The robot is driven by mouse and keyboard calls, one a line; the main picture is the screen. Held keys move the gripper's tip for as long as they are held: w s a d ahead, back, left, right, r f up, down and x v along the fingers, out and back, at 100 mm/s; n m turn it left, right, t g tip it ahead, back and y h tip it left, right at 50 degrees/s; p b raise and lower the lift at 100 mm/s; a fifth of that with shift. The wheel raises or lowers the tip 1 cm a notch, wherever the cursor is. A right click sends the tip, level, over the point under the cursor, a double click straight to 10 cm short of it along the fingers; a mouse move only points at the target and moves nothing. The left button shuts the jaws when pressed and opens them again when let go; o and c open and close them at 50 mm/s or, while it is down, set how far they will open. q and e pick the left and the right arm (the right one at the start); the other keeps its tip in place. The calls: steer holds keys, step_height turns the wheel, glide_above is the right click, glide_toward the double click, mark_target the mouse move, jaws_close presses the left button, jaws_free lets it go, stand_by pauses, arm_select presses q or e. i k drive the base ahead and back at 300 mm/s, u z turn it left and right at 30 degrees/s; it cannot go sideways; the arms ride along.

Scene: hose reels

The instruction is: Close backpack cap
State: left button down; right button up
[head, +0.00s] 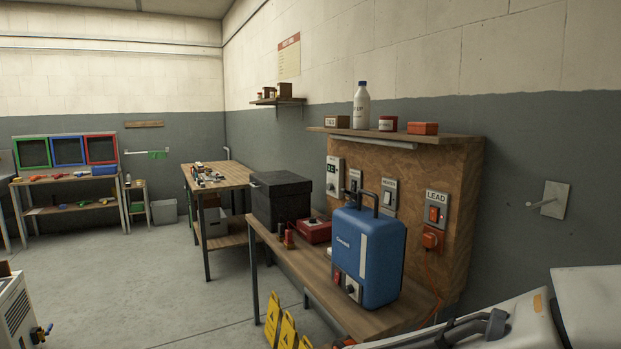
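A blue, upright unit with a pale front panel (379,256) stands on the wooden bench at centre right. It is the only backpack-like thing I can make out. A dark bent tube or handle (366,194) rises from its top. A dark knob (351,288) sits low on its front. I cannot make out a separate cap or whether one is open or shut.
The bench (330,283) also holds a black lidded box (281,203) and a red case (314,230). Yellow signs (280,325) stand in front.

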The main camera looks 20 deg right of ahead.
mark_target(351, 195)
steer(key=z, duration=0.05)
steer(key=i, duration=0.65)
steer(key=z, duration=0.8)
steer(key=i, duration=0.75)
steer(key=z, duration=0.7)
